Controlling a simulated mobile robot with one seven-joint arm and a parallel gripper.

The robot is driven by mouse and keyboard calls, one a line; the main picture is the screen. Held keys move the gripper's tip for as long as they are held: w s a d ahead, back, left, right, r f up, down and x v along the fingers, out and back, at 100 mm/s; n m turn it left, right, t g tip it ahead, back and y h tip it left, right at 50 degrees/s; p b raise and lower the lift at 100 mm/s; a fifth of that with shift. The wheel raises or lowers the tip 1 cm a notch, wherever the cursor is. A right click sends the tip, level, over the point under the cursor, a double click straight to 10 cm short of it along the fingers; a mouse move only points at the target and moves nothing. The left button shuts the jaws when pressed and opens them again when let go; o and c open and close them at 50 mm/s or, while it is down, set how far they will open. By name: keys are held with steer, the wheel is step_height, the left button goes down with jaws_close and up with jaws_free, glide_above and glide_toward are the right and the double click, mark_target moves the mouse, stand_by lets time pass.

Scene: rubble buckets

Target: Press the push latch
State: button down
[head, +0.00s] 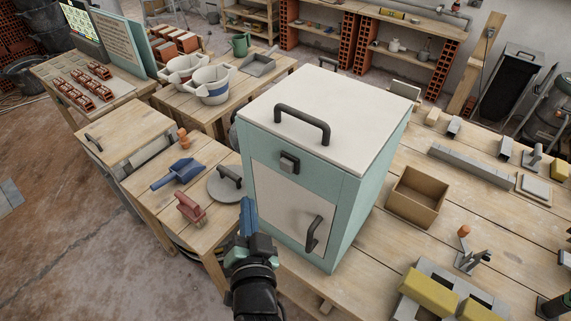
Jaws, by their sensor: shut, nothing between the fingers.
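The push latch (290,161) is a small dark square button. It sits high on the front of a teal cabinet (350,215) with a white top. Below it is a pale door panel (290,212) with a dark vertical handle (314,234); the door looks closed. My gripper (246,207) is shut and empty, with blue fingers pointing up. In the picture it is below and left of the latch, by the cabinet's left front edge. It appears apart from the latch; how far it is from the cabinet front I cannot tell.
A dark handle (302,124) rises from the cabinet top. A cardboard box (416,198) stands right of it. A round grey lid (226,185), a blue scoop (179,173) and a red-brown tool (190,209) lie on the left table. Yellow blocks (429,292) lie at lower right.

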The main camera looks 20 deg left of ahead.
steer(key=b, duration=0.4)
glide_toward(280, 165)
steer(key=w+a+f, duration=0.1)
steer(key=w+a, duration=0.2)
steer(key=a, duration=0.1)
steer(key=shift+w+d+b, duration=0.3)
steer(key=shift+w+b, duration=0.15)
steer(key=shift+w, duration=0.1)
steer(key=shift+w, duration=0.1)
stand_by(1.2)
steer(key=shift+w+d+b, duration=0.15)
steer(key=shift+w+b, duration=0.15)
steer(key=shift+w+d+b, duration=0.2)
steer(key=shift+w+b, duration=0.15)
steer(key=shift+w, duration=0.15)
stand_by(0.7)
stand_by(0.3)
steer(key=shift+s+a+p, duration=0.35)
steer(key=shift+s+p, duration=0.15)
steer(key=shift+s, duration=0.4)
steer(key=shift+s+a+p, duration=0.3)
steer(key=shift+s+p, duration=0.1)
steer(key=shift+s, duration=0.4)
steer(key=shift+s+a+p, duration=0.3)
steer(key=shift+s+p, duration=0.15)
steer(key=shift+s, duration=0.3)
steer(key=shift+s+a+p, duration=0.25)
steer(key=shift+s+p, duration=0.15)
steer(key=shift+s, duration=0.4)
